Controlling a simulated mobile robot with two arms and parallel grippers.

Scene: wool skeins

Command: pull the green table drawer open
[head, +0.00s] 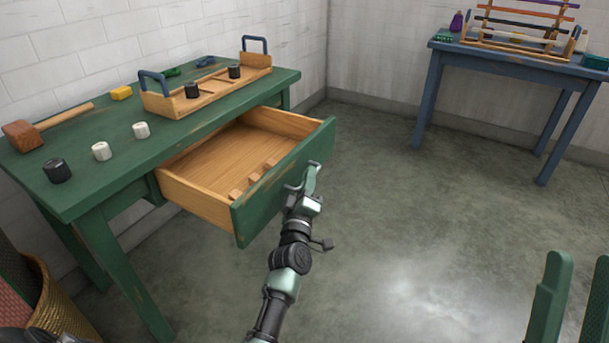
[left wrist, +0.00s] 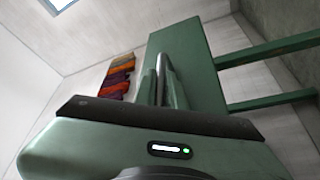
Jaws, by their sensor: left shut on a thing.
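The green table (head: 75,185) stands at the left against the white wall. Its drawer (head: 255,205) is pulled well out, showing a bare wooden inside with a few small wooden pieces near the front. My left gripper (head: 308,182) is at the drawer's green front, shut on its metal handle (head: 291,187). In the left wrist view the handle (left wrist: 163,72) shows as a grey bar at the fingers, before the green drawer front (left wrist: 198,62). The fingers partly hide the handle. My right gripper is not in view.
On the tabletop are a wooden tray (head: 215,92), a mallet (head: 24,135) and small black and white cylinders. A blue table (head: 500,58) stands at the back right. Green posts (head: 548,300) rise at the lower right. A basket (head: 60,312) is at the lower left. The middle floor is clear.

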